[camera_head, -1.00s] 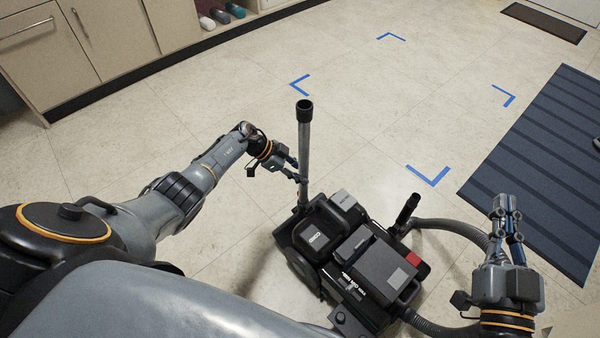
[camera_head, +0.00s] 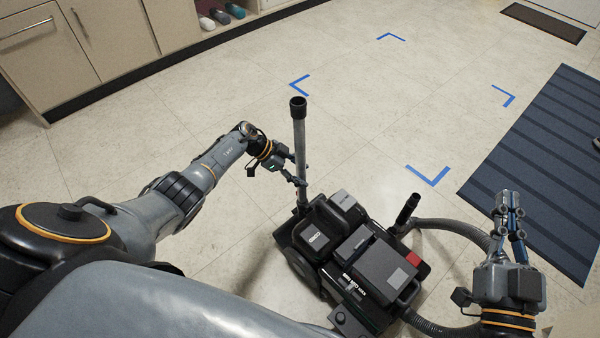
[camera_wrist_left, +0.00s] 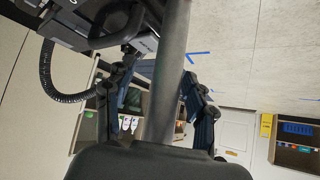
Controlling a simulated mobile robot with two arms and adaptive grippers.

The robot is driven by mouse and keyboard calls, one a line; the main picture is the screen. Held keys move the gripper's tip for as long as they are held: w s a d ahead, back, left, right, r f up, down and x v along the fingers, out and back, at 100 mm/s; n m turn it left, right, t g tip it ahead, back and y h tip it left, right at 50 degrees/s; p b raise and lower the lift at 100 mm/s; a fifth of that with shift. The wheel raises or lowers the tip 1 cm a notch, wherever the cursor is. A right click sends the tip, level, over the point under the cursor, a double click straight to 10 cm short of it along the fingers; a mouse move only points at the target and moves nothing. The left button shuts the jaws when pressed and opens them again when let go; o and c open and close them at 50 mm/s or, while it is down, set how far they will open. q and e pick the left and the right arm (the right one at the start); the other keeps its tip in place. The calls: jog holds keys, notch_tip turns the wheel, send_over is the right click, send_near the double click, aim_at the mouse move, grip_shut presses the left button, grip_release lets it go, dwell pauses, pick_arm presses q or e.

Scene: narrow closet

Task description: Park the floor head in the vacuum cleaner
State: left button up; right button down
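The vacuum cleaner (camera_head: 372,272), black and grey, stands on the floor at lower centre. A grey tube (camera_head: 299,140) with a black collar at its top stands nearly upright at the cleaner's left side. The floor head at the tube's lower end is not clearly visible. My left gripper (camera_head: 296,170) is around the tube. In the left wrist view the tube (camera_wrist_left: 170,90) passes between its fingers (camera_wrist_left: 160,80), which are spread with a gap on the tube's left.
A ribbed hose (camera_head: 455,229) loops from the cleaner past my right gripper. A dark striped mat (camera_head: 545,150) lies at right. Blue corner marks (camera_head: 428,177) are taped on the open floor behind the cleaner. Cabinets (camera_head: 110,45) line the upper left.

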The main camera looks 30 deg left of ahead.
pick_arm(q)
jog(key=v, duration=1.2)
dwell(0.6)
